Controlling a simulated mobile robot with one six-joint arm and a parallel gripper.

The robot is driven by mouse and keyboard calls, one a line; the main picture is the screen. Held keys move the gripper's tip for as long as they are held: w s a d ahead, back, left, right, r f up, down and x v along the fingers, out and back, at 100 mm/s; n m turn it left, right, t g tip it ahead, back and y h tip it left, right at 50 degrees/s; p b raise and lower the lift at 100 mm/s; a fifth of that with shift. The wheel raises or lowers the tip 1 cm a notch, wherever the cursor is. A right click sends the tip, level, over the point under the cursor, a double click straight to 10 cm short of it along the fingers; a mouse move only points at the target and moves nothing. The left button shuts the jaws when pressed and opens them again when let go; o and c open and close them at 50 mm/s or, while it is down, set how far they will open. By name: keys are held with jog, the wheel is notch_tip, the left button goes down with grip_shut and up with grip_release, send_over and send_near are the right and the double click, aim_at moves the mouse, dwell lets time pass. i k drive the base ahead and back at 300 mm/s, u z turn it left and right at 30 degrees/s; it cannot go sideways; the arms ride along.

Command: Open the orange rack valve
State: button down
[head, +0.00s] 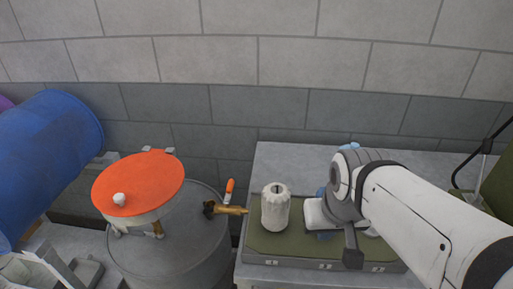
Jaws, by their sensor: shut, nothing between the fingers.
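A small valve with an orange lever (230,186) shows left of centre, against the grey block wall. The lever stands nearly upright, tilted slightly. Below it a brass spout (234,210) points right, with a dark fitting at its left end. My gripper (353,259) is at the right of the picture, below my wrist, over the front of the green-topped bench. Its dark fingers look like one closed block, with nothing seen between them. It is well to the right of the valve and apart from it. My wrist hides part of the gripper.
A white ribbed container (275,208) stands on the green mat (262,243) between valve and gripper. A grey drum (185,262) with a raised orange disc (140,180) stands left. A blue drum (55,150) lies farther left.

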aim_at(229, 190)
jog(key=z, duration=0.25)
jog(key=k, duration=1)
jog(key=u, duration=0.5)
jog(key=i, duration=1)
jog(key=u, duration=0.05)
